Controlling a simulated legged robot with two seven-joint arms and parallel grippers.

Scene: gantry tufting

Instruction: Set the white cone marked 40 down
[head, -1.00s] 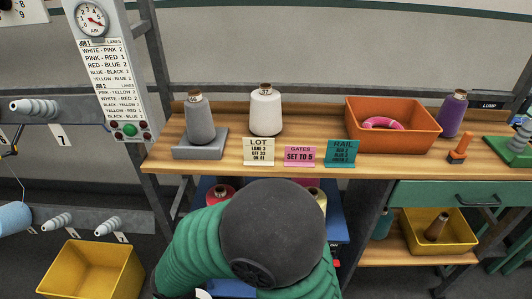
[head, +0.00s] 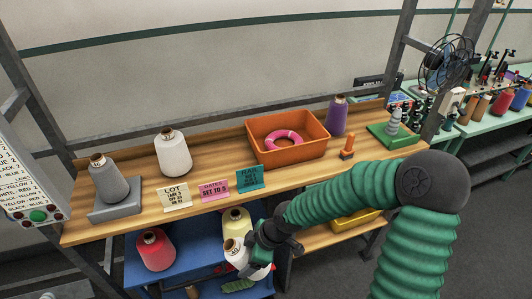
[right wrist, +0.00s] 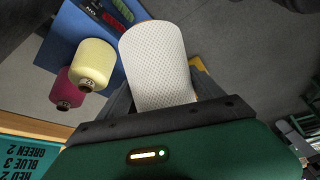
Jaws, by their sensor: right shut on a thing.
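My right gripper (head: 270,240) is shut on a white cone (head: 240,257), held tilted in front of the blue lower shelf, below the wooden bench top. In the right wrist view the same white cone (right wrist: 155,60) fills the space between the jaws, its dotted side facing the camera. A tag shows on its end in the head view, but I cannot read the number for sure. Another white cone (head: 173,153) stands upright on the bench, apart from my gripper. My left gripper is not in view.
The blue shelf (head: 200,268) bears a red cone (head: 156,250) and a pale yellow cone (head: 236,221) close to the held cone. On the bench are a grey cone (head: 109,182) on its stand, an orange bin (head: 290,150), a purple cone (head: 337,117) and signs. Bare wood lies between the white cone and bin.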

